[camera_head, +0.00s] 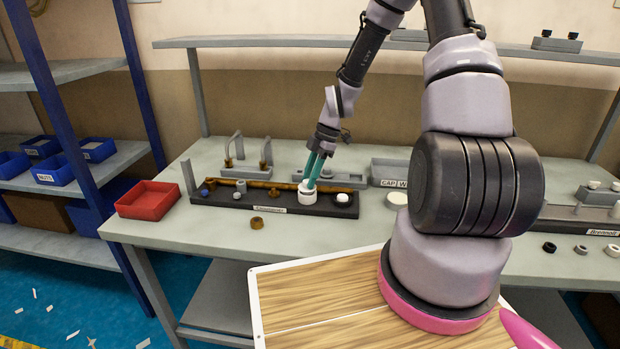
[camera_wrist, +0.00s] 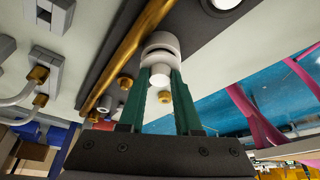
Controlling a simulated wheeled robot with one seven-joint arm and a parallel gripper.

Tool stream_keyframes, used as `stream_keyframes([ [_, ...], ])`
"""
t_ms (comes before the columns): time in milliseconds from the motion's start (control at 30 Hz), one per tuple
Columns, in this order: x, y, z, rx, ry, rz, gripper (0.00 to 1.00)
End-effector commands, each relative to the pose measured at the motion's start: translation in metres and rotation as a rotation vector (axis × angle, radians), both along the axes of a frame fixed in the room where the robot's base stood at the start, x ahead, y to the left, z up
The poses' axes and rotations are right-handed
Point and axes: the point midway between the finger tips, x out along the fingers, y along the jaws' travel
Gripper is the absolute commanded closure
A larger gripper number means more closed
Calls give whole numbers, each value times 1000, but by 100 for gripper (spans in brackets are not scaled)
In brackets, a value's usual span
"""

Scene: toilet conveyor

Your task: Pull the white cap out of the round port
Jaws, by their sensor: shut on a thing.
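The white cap (camera_wrist: 160,77) shows in the wrist view as a small round white piece between my gripper's green fingertips. Just beyond it is the white round port (camera_wrist: 160,42), a thick ring on the dark base board. The port also shows in the head view (camera_head: 307,196), near the right part of the long dark board (camera_head: 262,207). My gripper (camera_head: 310,184) comes down from above with its fingers at the port. In the wrist view my gripper (camera_wrist: 160,72) is shut on the cap. The cap is in line with the port; I cannot tell how deep it sits.
A brass pipe (camera_head: 252,184) runs along the board to the port. A red bin (camera_head: 147,200) stands at the table's left end. A grey labelled tray (camera_head: 390,172) is behind right, with a white disc (camera_head: 397,198) before it. The front table strip is mostly clear.

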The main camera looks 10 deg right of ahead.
Motion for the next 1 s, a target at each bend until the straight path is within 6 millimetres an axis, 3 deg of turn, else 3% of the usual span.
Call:
stream_keyframes([
  [700, 0, 0, 28, 0, -1, 0, 100],
  [1000, 0, 0, 30, 0, 0, 0, 100],
])
